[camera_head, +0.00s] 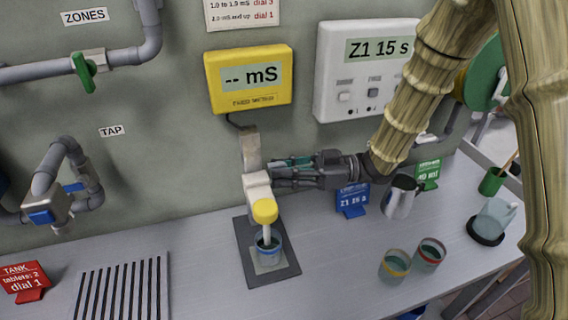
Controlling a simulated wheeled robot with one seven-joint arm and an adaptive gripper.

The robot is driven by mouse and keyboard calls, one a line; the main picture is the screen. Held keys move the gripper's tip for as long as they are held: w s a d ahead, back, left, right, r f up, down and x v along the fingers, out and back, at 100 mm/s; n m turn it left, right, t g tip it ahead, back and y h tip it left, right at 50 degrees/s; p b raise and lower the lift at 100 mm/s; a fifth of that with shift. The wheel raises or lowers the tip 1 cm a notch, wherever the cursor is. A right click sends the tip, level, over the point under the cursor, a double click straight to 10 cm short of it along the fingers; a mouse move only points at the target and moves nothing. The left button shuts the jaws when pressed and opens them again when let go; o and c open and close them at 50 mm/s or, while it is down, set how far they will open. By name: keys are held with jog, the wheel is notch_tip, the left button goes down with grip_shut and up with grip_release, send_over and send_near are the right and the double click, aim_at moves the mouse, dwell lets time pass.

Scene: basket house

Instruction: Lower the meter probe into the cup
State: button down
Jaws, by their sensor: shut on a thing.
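The meter probe has a yellow cap (265,211) and a pale rod that points down at the cup (270,254). Its white holder (257,186) sits on an upright post against the wall. The blue-banded cup stands upright on a dark pad (287,272) directly below the probe. The rod's lower end overlaps the cup's mouth; I cannot tell whether it touches the liquid. My gripper (272,180) reaches in from the right and is shut on the probe's white holder; its fingertips partly hide the contact. The yellow meter (221,92) above reads "-- mS".
To the right stand two glass cups (394,265) (430,254), a metal jug (400,197) and a blue sign (352,200). A slatted drain (122,290) and a red sign (24,281) lie left. A tap (48,207) juts from the wall.

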jog(key=shift+w+f, duration=0.2)
jog(key=shift+f, duration=0.95)
jog(key=shift+r, duration=0.1)
jog(key=c, duration=1.5)
grip_release()
jog(key=shift+c, duration=0.2)
jog(key=shift+o, duration=0.3)
jog(key=shift+w+d, duration=0.1)
jog(key=shift+d, duration=0.1)
